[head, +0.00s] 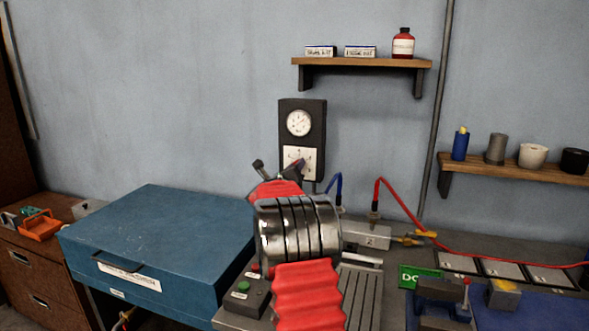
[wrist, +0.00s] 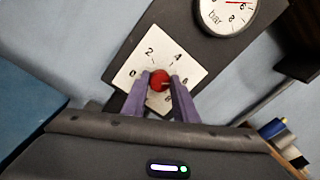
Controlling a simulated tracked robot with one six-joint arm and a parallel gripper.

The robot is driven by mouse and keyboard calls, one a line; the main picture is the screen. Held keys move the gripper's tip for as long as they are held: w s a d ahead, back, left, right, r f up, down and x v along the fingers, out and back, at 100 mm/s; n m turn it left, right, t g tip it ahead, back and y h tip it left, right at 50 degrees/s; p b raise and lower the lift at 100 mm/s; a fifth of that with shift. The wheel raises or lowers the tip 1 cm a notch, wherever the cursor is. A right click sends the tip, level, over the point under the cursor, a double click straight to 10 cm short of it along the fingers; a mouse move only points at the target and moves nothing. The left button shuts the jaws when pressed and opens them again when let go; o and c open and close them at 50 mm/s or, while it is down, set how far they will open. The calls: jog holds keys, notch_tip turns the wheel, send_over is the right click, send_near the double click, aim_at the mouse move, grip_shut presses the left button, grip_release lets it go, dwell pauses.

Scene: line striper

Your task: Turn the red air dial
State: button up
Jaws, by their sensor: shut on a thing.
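The red air dial (wrist: 159,81) is a round red knob with a pale pointer line, on a white scale plate (wrist: 134,66) with numbers. The plate is on a dark panel (head: 288,109) on the wall, below a round pressure gauge (head: 299,123) marked "bar", which also shows in the wrist view (wrist: 226,12). My gripper (wrist: 158,88) has its two purple fingers on either side of the dial, shut on it. In the head view my arm and gripper cover the dial and part of the plate.
A blue case (head: 160,240) stands to the left. A wooden shelf (head: 362,63) with boxes and a red bottle (head: 403,43) is above right. A green button box (head: 243,288) sits below.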

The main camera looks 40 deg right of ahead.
jog(key=shift+s+d+f+m, duration=0.2)
jog(key=shift+f+m, duration=0.15)
jog(key=shift+m, duration=0.55)
jog(key=o, duration=1.1)
jog(key=shift+w+a+r, duration=0.15)
jog(key=shift+r, duration=0.05)
jog(key=shift+c, duration=0.2)
jog(key=v, duration=1.3)
jog(key=shift+a, duration=0.35)
